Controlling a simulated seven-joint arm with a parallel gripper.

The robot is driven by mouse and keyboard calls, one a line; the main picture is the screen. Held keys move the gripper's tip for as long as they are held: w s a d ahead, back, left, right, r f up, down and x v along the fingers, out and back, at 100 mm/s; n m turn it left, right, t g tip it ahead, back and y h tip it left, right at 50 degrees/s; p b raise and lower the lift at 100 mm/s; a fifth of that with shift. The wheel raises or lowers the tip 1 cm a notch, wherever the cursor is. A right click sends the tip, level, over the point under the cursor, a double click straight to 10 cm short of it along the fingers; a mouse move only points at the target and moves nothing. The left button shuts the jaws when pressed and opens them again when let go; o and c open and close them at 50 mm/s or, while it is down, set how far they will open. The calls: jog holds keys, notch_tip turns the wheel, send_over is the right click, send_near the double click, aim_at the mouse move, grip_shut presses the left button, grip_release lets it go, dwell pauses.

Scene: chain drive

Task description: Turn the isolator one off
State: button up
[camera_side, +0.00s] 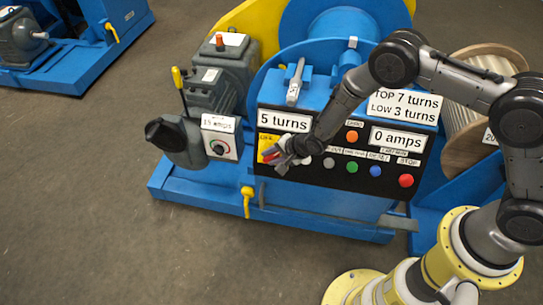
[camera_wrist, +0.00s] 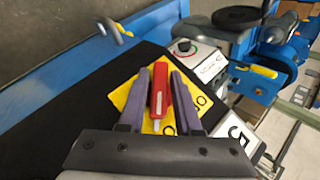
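The isolator is a red handle (camera_wrist: 158,92) on a yellow plate (camera_wrist: 122,98) with dark lettering, partly hidden by my fingers. In the side view the yellow plate (camera_side: 265,141) is at the left end of the black control panel, below the "5 turns" display. My gripper (camera_wrist: 162,85) is open, with one dark finger on each side of the red handle and yellow showing between. In the side view my gripper (camera_side: 276,157) is in front of the plate and covers part of it. Whether a finger touches the handle I cannot tell.
The black panel (camera_side: 335,185) carries several coloured buttons to the right, including a red stop button (camera_side: 406,181). A "5 turns" display (camera_side: 284,120) is just above my gripper. A dial box (camera_side: 220,146) stands to the left. A yellow hook (camera_side: 247,200) hangs below.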

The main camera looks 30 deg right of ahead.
grip_shut()
jog(key=n+g+h, duration=0.1)
jog(key=n+g, duration=0.1)
jog(key=shift+g, duration=0.4)
jog(key=shift+n+g+h, duration=1.1)
jog(key=n+g+h, duration=0.2)
jog(key=g+h, duration=0.1)
jog(key=shift+n, duration=0.4)
jog(key=n+g+h, duration=0.1)
jog(key=n+h, duration=0.1)
jog(key=h, duration=0.1)
jog(key=shift+s+g+h, duration=0.1)
jog(key=shift+g+h, duration=0.2)
jog(key=shift+g, duration=0.1)
jog(key=shift+d+n, duration=0.1)
jog(key=shift+n, duration=0.3)
